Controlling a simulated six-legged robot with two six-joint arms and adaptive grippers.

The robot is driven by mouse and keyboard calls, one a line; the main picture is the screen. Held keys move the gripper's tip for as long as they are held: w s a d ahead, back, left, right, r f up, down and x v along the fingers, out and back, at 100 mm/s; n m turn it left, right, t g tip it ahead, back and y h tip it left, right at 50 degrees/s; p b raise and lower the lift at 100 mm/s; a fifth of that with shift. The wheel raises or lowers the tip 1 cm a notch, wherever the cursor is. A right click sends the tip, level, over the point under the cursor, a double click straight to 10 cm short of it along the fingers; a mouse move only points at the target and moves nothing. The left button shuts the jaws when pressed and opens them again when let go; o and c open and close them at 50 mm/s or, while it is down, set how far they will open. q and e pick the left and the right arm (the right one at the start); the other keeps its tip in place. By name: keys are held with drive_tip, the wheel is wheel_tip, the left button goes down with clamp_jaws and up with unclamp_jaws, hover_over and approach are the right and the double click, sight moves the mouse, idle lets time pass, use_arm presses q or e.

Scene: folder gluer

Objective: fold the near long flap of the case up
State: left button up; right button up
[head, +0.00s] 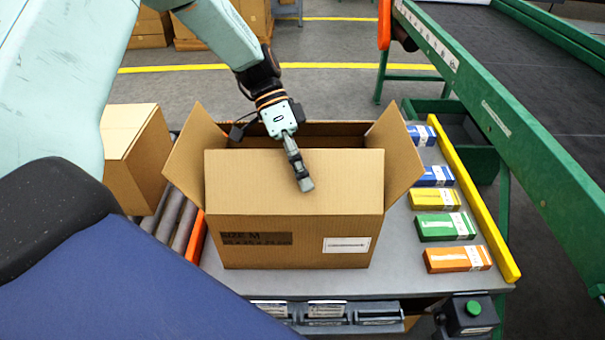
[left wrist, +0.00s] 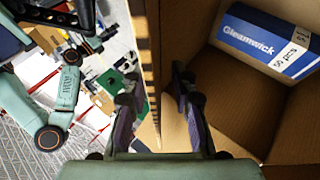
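The brown case (head: 290,242) stands on the grey table, marked SIZE M on its near face. Its near long flap (head: 250,180) stands roughly upright above that face. The left short flap (head: 192,150) and right short flap (head: 397,150) splay outward. My left gripper (head: 303,184) reaches over the near flap's top edge, one finger showing in front of the flap. In the left wrist view its fingers (left wrist: 155,88) are apart, with a cardboard edge between them. Contact is unclear. A blue Gleamwick carton (left wrist: 265,42) lies inside the case. My right gripper is out of view.
Coloured cartons (head: 447,226) lie in a row right of the case, beside a yellow rail (head: 470,195). A green-framed conveyor (head: 500,120) runs along the right. Rollers (head: 176,222) and a closed brown box (head: 135,150) are at the left.

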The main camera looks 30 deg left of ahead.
use_arm(q)
drive_tip(key=shift+s+r, duration=0.15)
drive_tip(key=shift+s, duration=0.05)
drive_tip(key=shift+c, duration=0.5)
drive_tip(key=shift+w, duration=0.15)
clamp_jaws()
